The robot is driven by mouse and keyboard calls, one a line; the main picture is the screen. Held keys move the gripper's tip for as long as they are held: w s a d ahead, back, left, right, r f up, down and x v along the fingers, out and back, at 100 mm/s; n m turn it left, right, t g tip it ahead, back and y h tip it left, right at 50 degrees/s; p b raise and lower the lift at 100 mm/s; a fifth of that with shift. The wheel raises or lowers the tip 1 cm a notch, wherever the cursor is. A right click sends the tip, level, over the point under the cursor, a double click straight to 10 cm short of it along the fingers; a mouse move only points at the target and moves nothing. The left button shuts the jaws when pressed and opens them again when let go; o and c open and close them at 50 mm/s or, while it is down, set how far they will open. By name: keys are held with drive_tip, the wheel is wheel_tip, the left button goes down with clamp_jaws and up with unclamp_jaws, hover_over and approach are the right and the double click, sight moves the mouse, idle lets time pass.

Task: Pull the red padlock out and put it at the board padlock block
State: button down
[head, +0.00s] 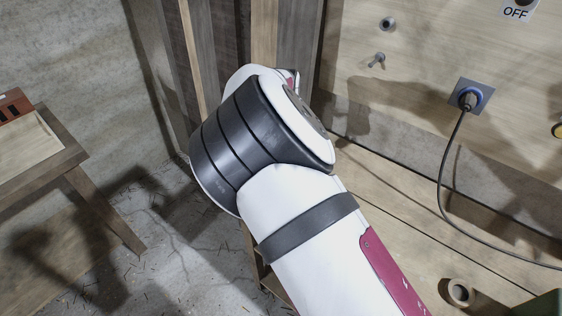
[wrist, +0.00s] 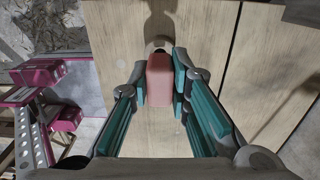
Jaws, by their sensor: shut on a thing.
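The red padlock (wrist: 159,80) shows in the wrist view as a pale red block between the teal pads of my gripper (wrist: 163,85). The gripper is shut on it. In the head view my arm covers the middle, and the gripper and padlock are hidden. I cannot make out the board padlock block for certain in either view.
In the head view, a pale wooden panel (head: 430,55) at the right carries a metal peg (head: 377,60), a blue plug (head: 468,99) with a hanging black cable, and an OFF sign (head: 516,12). A wooden table (head: 70,160) stands at the left. Dark timber posts rise behind my arm.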

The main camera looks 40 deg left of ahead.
drive_tip(key=shift+f, duration=1.2)
drive_tip(key=shift+f, duration=0.35)
drive_tip(key=shift+f, duration=0.2)
drive_tip(key=c, duration=1.4)
unclamp_jaws()
wheel_tip(320, 180, up, 12)
drive_tip(key=shift+d, duration=0.1)
